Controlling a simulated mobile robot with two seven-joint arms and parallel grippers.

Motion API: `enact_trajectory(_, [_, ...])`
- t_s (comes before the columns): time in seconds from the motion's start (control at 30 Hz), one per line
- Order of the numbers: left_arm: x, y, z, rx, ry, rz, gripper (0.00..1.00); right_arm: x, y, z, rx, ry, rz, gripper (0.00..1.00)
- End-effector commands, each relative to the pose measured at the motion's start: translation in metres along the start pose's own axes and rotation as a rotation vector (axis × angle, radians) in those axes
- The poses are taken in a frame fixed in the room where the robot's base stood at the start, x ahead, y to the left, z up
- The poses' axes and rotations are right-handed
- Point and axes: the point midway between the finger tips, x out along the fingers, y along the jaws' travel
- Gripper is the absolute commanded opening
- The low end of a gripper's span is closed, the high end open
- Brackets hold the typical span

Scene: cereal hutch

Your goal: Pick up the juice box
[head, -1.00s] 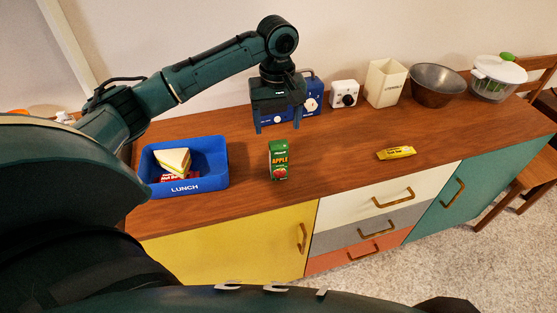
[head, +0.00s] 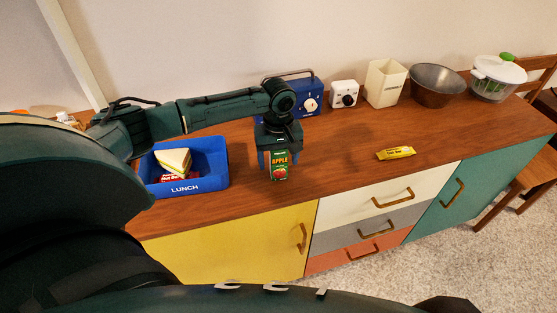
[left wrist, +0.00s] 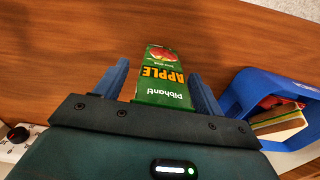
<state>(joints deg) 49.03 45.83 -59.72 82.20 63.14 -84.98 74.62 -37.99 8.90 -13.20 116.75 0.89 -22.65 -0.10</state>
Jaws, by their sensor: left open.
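The juice box (head: 279,168) is green with the word APPLE and a red apple picture. It stands upright on the wooden counter top, right of the blue lunch box. My left gripper (head: 278,164) points down over it, open, with a finger on either side of the box. In the left wrist view the juice box (left wrist: 163,75) lies between the two blue fingers of the gripper (left wrist: 160,82), with a gap visible on at least the left side. The upper part of the box is partly covered by the gripper in the head view. My right gripper is not in view.
The blue lunch box (head: 208,183) holds a sandwich (head: 173,160) and a red packet. A yellow bar (head: 396,153) lies to the right. A blue radio-like box (head: 306,97), white device (head: 344,94), cream container (head: 385,82), metal bowl (head: 437,86) and salad spinner (head: 497,78) stand behind.

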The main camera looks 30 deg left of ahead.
Motion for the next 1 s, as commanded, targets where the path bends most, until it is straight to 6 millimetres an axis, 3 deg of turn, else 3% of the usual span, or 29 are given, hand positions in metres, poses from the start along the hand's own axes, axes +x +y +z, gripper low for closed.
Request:
enact_trajectory(0.2, [0.001, -0.0001, 0.0001, 0.0, 0.0, 0.0, 0.69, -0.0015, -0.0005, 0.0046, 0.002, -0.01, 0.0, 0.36])
enact_trajectory(0.87, [0.0006, -0.0002, 0.0001, 0.0, 0.0, 0.0, 0.15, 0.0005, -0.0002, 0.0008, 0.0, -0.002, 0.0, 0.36])
enact_trajectory(1.0, [0.0, 0.0, -0.0002, 0.0, 0.0, 0.001, 0.15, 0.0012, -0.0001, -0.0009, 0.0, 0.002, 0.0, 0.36])
